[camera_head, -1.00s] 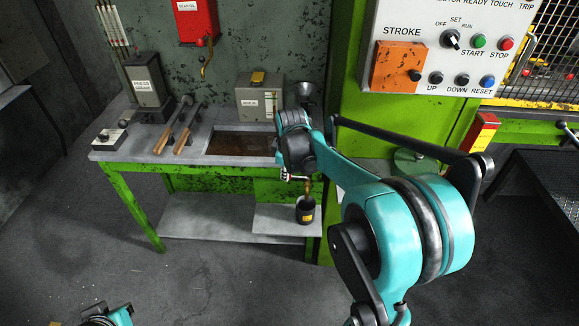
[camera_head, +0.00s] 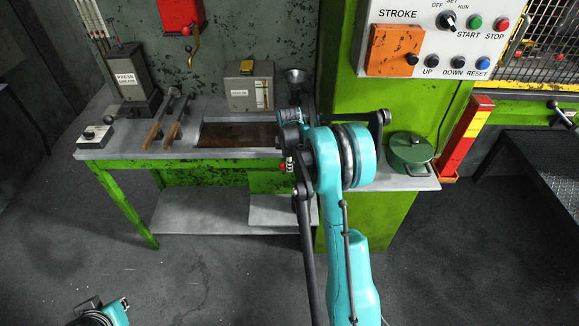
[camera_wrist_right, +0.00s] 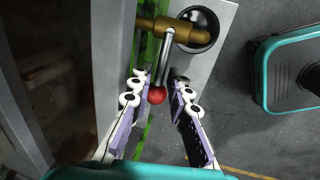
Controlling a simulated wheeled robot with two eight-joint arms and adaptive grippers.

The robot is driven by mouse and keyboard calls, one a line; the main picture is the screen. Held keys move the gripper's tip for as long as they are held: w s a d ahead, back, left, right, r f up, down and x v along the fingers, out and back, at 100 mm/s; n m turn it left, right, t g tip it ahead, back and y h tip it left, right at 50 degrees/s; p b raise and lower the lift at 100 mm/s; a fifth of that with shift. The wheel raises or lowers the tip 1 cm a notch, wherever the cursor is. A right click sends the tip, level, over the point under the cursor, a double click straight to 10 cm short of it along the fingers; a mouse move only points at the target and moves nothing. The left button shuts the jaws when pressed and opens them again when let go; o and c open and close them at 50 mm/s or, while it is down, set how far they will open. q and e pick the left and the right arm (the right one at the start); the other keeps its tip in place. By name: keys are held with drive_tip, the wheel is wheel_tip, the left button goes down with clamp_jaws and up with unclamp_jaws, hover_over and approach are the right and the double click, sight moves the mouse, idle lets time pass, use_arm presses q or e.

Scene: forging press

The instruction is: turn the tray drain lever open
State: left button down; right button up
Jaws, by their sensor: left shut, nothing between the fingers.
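The drain lever (camera_wrist_right: 167,62) is a metal rod with a red ball end, hanging from a brass valve (camera_wrist_right: 168,27) in the right wrist view. My right gripper (camera_wrist_right: 159,77) is open, with its fingers on either side of the rod and red ball. I cannot tell whether either finger touches them. In the head view the lever's red end (camera_head: 283,167) shows beside my right arm, which hides most of the gripper and valve. The tray (camera_head: 204,131) holds brown liquid in the bench top. My left gripper (camera_head: 103,306) is shut and empty, low at the left.
A dark round cup (camera_wrist_right: 210,17) sits below the valve. The bench (camera_head: 110,150) carries two wooden-handled tools (camera_head: 165,125), a press grease box (camera_head: 133,80) and a grey box (camera_head: 248,90). A green lidded pot (camera_head: 411,152) stands to the right. The floor at left is clear.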

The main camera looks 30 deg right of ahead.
drive_tip(key=shift+f, duration=0.25)
clamp_jaws()
